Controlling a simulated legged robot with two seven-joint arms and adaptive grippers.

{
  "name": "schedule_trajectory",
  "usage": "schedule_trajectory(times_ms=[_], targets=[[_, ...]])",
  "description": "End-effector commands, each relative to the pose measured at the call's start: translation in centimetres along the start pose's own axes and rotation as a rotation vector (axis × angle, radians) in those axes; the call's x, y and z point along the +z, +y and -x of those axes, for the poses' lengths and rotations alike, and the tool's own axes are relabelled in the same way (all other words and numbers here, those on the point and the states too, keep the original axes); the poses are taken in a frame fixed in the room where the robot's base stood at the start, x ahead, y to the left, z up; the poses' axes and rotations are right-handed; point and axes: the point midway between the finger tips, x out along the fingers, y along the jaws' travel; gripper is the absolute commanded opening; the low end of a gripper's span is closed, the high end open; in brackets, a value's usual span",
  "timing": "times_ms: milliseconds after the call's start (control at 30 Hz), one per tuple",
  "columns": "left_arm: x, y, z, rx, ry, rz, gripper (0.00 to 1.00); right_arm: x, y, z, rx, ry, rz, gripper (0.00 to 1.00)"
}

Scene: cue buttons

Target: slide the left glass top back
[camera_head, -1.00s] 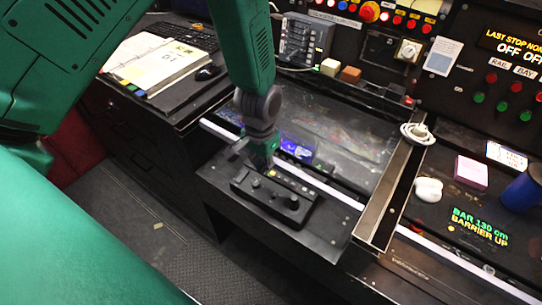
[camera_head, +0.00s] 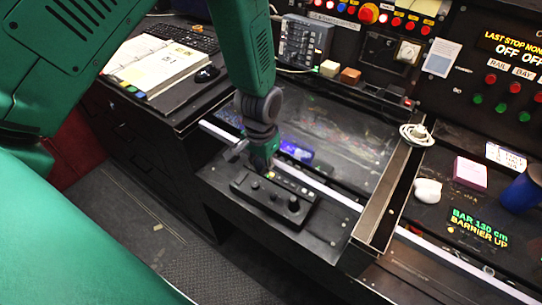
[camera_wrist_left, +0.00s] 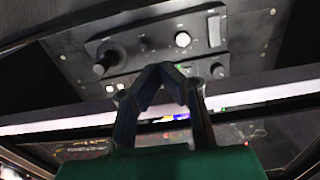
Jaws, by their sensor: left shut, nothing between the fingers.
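The left glass top (camera_head: 345,150) is a dark, shiny pane over a recessed surface in the console, with a pale metal rail (camera_head: 222,133) along its front. My left gripper (camera_head: 270,172) is at the front of the pane, by the rail and the black control box (camera_head: 275,199). In the left wrist view, the gripper (camera_wrist_left: 165,68) is shut with its fingertips together and nothing between them. The control box, with knobs and buttons, shows beyond the tips (camera_wrist_left: 160,50). Whether the fingers touch the box or rail I cannot tell. My right gripper is not in view.
An open binder (camera_head: 160,65) and a black mouse (camera_head: 207,74) lie at the left. A pink block (camera_head: 470,172) and a blue cup (camera_head: 522,190) stand further right.

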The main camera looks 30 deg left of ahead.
Motion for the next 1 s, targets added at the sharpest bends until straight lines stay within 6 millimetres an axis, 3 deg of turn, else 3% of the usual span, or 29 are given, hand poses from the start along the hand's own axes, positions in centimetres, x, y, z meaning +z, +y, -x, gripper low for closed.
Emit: schedule_trajectory(times_ms=[233, 1000], targets=[[-0.4, 0.0, 0.0, 0.0, 0.002, 0.0, 0.0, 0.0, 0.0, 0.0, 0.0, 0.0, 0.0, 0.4], [-6.0, 0.0, 0.0, -0.001, 0.005, 0.0, 0.0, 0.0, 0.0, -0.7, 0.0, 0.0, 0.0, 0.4]])
